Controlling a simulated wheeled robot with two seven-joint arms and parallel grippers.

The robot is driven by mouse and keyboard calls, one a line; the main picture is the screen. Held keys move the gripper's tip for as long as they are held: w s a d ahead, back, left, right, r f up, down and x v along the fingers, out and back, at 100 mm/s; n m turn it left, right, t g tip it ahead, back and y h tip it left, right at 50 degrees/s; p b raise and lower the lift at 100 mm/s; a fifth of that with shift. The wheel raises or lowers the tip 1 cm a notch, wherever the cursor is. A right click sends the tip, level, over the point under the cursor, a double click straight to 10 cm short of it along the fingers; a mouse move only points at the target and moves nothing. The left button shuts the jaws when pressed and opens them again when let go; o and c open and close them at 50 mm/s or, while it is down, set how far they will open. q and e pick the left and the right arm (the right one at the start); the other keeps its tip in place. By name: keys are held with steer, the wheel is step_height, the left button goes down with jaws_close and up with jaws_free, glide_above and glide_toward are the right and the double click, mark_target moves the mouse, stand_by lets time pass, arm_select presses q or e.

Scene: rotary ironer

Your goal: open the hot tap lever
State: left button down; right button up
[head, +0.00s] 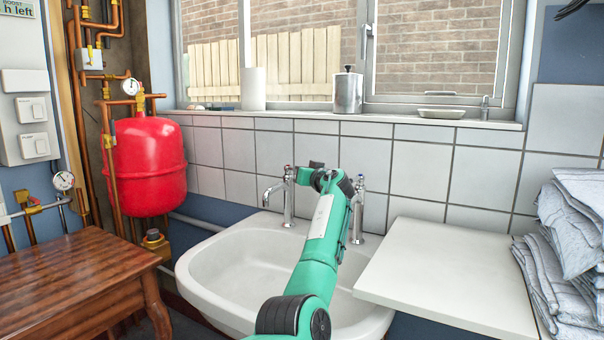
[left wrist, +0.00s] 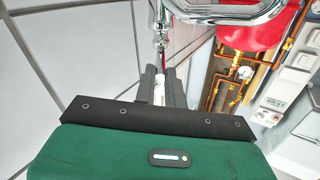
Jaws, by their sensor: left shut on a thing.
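Two chrome taps stand at the back of the white sink (head: 215,272). The left one, the hot tap (head: 289,200), has a small red mark at its top; the right tap (head: 358,212) is partly behind my arm. My left gripper (head: 306,176) is at the top of the hot tap. In the left wrist view, the gripper (left wrist: 161,88) is shut on the pale tap lever (left wrist: 158,92), which shows between its dark fingers. The chrome tap body (left wrist: 160,22) lies just beyond. How far the lever is turned cannot be told. My right gripper is not in view.
A red pressure vessel (head: 148,165) with copper pipes stands left of the sink. A wooden table (head: 75,275) is at the lower left. A white board (head: 450,270) and folded cloths (head: 575,235) are at the right. A tiled wall and windowsill (head: 345,122) rise behind the taps.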

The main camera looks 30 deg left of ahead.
arm_select(q)
steer(key=shift+d+f, duration=0.1)
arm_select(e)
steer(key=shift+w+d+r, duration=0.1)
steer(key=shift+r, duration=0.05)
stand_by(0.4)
arm_select(q)
steer(key=c, duration=1.5)
jaws_free()
steer(key=shift+w, duration=0.1)
steer(key=shift+o, duration=0.2)
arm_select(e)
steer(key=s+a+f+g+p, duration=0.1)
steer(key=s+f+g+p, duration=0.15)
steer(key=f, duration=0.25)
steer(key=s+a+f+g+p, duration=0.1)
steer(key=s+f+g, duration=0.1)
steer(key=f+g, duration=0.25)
arm_select(q)
step_height(320, 180, up, 20)
steer(key=p, duration=0.2)
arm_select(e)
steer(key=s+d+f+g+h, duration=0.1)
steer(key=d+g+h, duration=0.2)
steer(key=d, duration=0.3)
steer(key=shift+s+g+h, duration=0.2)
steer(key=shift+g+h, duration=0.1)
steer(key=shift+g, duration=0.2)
